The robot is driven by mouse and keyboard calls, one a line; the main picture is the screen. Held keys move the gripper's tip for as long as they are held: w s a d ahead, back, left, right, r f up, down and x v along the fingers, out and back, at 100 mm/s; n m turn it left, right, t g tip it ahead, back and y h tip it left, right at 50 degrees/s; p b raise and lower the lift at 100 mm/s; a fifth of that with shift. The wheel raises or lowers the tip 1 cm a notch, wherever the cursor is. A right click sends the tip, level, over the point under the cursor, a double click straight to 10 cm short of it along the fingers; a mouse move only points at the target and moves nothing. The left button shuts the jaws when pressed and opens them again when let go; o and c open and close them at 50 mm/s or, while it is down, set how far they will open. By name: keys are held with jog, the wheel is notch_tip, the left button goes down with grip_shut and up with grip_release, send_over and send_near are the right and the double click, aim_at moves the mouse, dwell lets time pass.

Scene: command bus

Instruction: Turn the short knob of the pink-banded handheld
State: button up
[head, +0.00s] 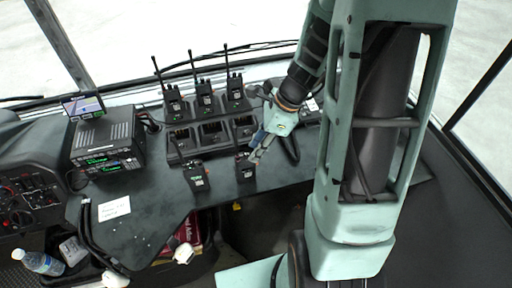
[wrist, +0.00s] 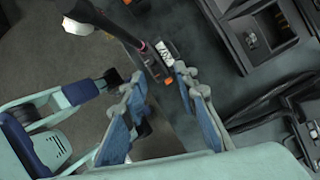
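A charger rack (head: 212,132) behind holds several upright handhelds with tall antennas. A radio unit with a small screen (head: 106,143) and a white note (head: 114,207) are farther left. The dash's front edge is close.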

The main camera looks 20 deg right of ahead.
jog(key=shift+a+f, duration=0.1)
jog(key=shift+f, duration=0.05)
jog(key=shift+c, duration=0.3)
grip_shut()
jog(key=shift+w+n+g+p, duration=0.15)
jog(key=shift+n+g+p, duration=0.25)
jog(key=shift+n, duration=0.7)
jog(key=shift+o, duration=0.3)
grip_release()
